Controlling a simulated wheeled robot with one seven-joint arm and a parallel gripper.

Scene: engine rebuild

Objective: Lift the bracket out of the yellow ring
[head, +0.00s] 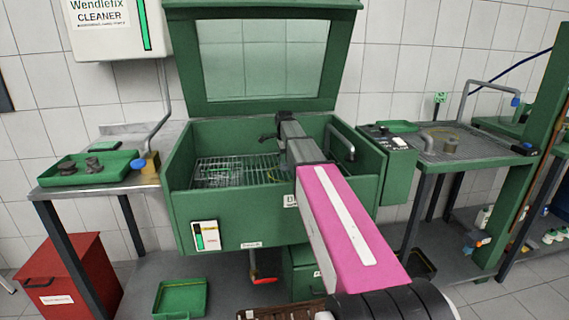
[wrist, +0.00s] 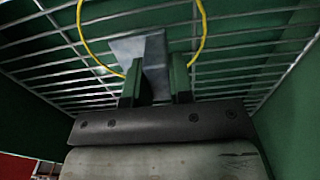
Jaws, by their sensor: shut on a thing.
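In the wrist view, the bracket (wrist: 128,47) is a grey metal piece with a flat plate and an upright part. My gripper (wrist: 157,85) is shut on its upright part, with one green finger on each side. The yellow ring (wrist: 82,35) is a thin hoop that passes on both sides of the bracket; its upper part is cut off by the frame edge. I cannot tell whether the bracket touches the rack. In the head view, a bit of the ring (head: 272,176) shows beside my arm, which hides the bracket and the fingers.
The wire rack (head: 225,172) lies inside the green washer tub (head: 215,218), whose walls surround my gripper. The windowed lid (head: 262,60) stands open behind. A green tray (head: 65,172) with dark parts is at the left, and a bench (head: 470,150) is at the right.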

